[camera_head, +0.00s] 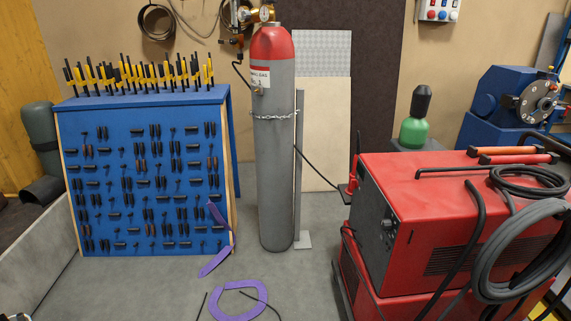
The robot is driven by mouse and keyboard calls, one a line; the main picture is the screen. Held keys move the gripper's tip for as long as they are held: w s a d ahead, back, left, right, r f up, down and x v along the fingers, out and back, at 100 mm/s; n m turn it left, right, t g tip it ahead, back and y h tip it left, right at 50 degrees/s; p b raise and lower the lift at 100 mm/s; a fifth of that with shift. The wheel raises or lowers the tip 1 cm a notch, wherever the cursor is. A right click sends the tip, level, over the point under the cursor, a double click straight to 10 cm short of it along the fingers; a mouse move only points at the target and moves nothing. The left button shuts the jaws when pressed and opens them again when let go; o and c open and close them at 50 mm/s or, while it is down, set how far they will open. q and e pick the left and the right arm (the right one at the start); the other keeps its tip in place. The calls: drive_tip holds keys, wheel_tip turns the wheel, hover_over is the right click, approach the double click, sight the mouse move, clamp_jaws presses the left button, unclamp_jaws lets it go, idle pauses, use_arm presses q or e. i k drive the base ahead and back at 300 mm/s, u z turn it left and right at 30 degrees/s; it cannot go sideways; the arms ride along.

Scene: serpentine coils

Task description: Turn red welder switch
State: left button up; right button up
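A red welder (430,195) stands at the right, on top of another red unit (385,300). Its dark front panel (375,225) faces left and toward me, with small knobs or sockets too small to tell apart. I cannot make out which of them is the switch. A small red part (347,190) sticks out at the upper left edge of the welder.
A grey gas cylinder (274,160) with a red top stands chained in the middle. A blue tool rack (75,170) stands left. Purple pieces (217,262) and thin dark lines show near the bottom. Grey floor between cylinder and welder is mostly clear. Coiled cables (510,255) hang on the welder's right.

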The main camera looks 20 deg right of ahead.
sight(354, 183)
drive_tip(key=u, duration=0.05)
drive_tip(key=i, duration=2)
drive_tip(key=z, duration=0.85)
drive_tip(key=i, duration=0.7)
drive_tip(key=z, duration=0.35)
